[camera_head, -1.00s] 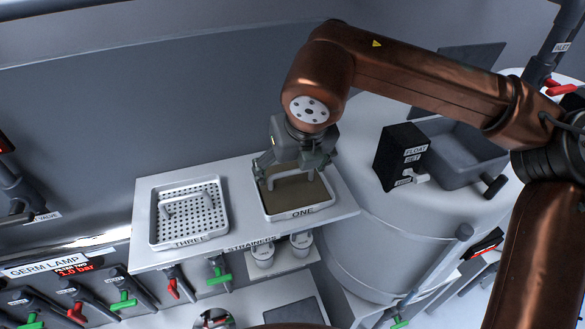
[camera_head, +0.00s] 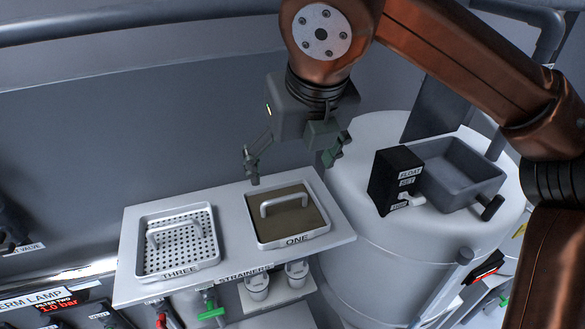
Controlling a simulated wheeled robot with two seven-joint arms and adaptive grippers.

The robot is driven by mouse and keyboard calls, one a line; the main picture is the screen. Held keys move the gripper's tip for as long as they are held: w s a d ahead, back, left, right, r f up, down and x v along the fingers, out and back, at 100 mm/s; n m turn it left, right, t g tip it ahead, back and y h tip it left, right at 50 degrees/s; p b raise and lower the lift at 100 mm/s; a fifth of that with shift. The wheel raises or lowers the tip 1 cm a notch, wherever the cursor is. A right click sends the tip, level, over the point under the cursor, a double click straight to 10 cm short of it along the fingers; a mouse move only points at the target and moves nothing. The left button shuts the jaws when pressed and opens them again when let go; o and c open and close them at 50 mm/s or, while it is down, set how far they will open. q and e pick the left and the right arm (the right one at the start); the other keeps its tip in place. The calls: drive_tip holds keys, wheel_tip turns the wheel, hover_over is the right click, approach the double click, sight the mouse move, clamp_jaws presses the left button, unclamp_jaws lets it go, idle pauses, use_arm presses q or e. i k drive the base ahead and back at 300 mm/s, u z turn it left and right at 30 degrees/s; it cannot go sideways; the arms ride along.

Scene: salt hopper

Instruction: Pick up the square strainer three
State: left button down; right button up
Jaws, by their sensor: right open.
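The square strainer three (camera_head: 177,242) is a light metal tray with a perforated floor and an arched handle. It sits at the left of the shelf, behind the label THREE. Strainer one (camera_head: 286,214) has a brown mesh floor and a similar handle, and sits at the right of the shelf behind the label ONE. My right gripper (camera_head: 293,172) is open and empty, above and behind strainer one, with its fingers spread wide. It is up and to the right of strainer three. My left gripper does not show.
The white shelf (camera_head: 233,238) carries both strainers, with a narrow bare gap between them. A white tank (camera_head: 375,250) stands at the right, with a black float box (camera_head: 393,180) and a grey bin (camera_head: 462,175) on top. Two white cups (camera_head: 257,286) stand below the shelf.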

sight(173, 243)
drive_tip(key=k, duration=1.5)
